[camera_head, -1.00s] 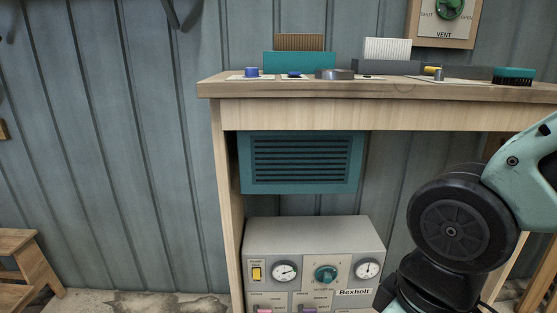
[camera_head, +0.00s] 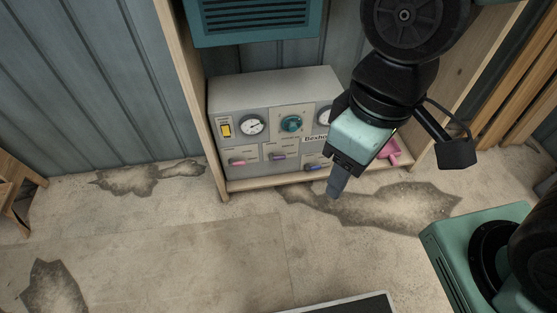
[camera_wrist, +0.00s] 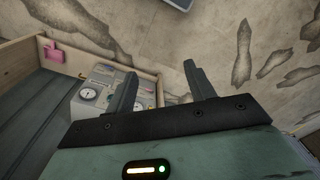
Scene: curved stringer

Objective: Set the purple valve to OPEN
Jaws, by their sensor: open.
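The purple valve (camera_head: 278,156) is a small handle in the lower middle plate on the front of a grey panel box (camera_head: 270,88) under the bench. A pink valve handle (camera_head: 237,161) is to its left and a blue one (camera_head: 316,167) to its right. The purple handle's exact setting is too small to read. My gripper (camera_head: 337,188) is in front of the box at its right, apart from it, pointing down. In the wrist view its two fingers (camera_wrist: 161,88) are spread and empty, with the box (camera_wrist: 103,87) beyond the left finger.
The box has a yellow switch (camera_head: 226,130), a round gauge (camera_head: 252,125) and a teal knob (camera_head: 291,123). Bench side panels flank it. A pink object (camera_head: 388,150) lies on the low shelf at right. The floor (camera_head: 190,235) in front is largely clear.

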